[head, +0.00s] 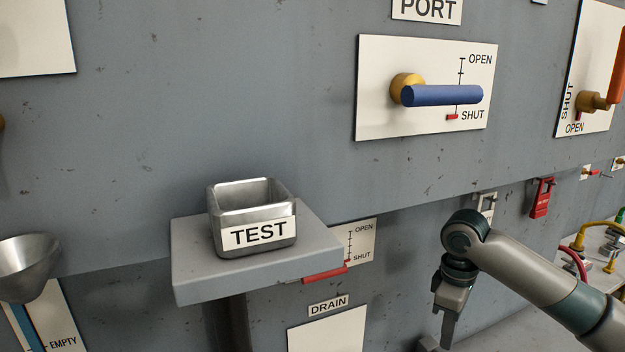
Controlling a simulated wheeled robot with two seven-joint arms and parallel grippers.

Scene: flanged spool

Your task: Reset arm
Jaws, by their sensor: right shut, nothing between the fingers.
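My right gripper (446,325) hangs at the lower right, pointing down, at the end of my right arm that comes in from the right edge. Its fingers are together and hold nothing. It is apart from the panel fittings around it, to the right of the drain label. My left gripper is not in view. No flanged spool can be made out.
A metal TEST box (252,218) stands on a grey shelf (258,272). A blue-handled PORT valve (440,95) lies level on its plate. A red handle (325,273) sits behind the shelf. A metal funnel (27,266) is at left; red tag (542,198) and hoses at right.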

